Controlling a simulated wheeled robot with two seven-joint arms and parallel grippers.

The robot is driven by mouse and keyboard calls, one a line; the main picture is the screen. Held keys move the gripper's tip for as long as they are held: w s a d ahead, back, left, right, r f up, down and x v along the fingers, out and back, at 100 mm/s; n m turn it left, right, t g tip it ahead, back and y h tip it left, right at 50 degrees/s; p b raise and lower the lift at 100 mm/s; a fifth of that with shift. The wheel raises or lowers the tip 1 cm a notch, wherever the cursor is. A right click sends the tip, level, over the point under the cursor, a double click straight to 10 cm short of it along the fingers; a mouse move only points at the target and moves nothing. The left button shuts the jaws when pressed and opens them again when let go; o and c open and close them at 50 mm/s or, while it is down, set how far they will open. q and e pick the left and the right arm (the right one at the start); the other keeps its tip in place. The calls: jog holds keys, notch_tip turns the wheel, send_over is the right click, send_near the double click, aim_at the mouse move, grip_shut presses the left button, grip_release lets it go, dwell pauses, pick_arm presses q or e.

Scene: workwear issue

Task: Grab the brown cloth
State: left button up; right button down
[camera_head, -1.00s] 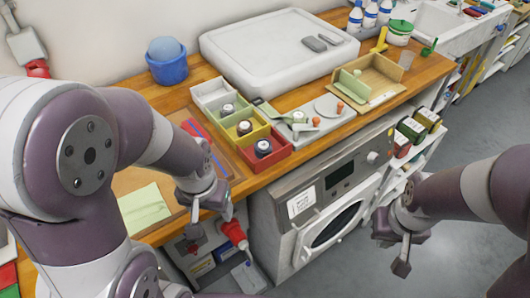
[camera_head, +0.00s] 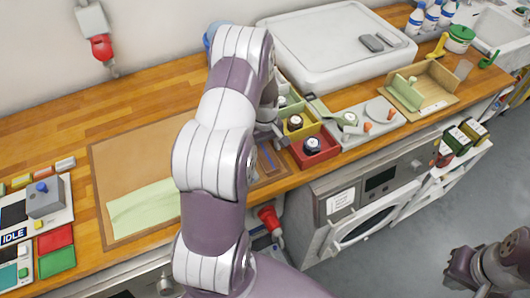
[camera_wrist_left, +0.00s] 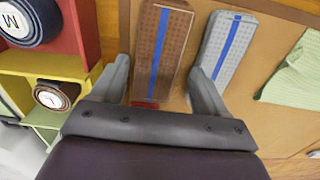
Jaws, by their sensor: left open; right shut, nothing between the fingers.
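The brown cloth (camera_wrist_left: 160,50) is a flat, folded-looking strip with a blue stripe, lying on a brown board in the left wrist view. A grey cloth (camera_wrist_left: 225,50) with a blue stripe lies just right of it, apart. My left gripper (camera_wrist_left: 158,78) is open, its two fingers on either side of the brown cloth's near end. It is not visibly closed on anything. In the head view my left gripper (camera_head: 272,130) is beside the small trays, and my arm hides much of the striped cloths. My right gripper (camera_head: 462,266) is shut and empty over the floor at the lower right.
A red tray (camera_head: 314,150) and a yellow tray (camera_head: 296,124), each with a round lettered item, stand close to my left gripper. A pale green cloth (camera_head: 145,207) lies on the board (camera_head: 130,160). A grey device (camera_head: 43,198) is at the far left.

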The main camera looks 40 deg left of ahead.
aim_at(265, 156)
pick_arm(q)
jog(key=shift+f, duration=1.35)
jog(key=c, duration=0.8)
jog(key=shift+r, duration=0.1)
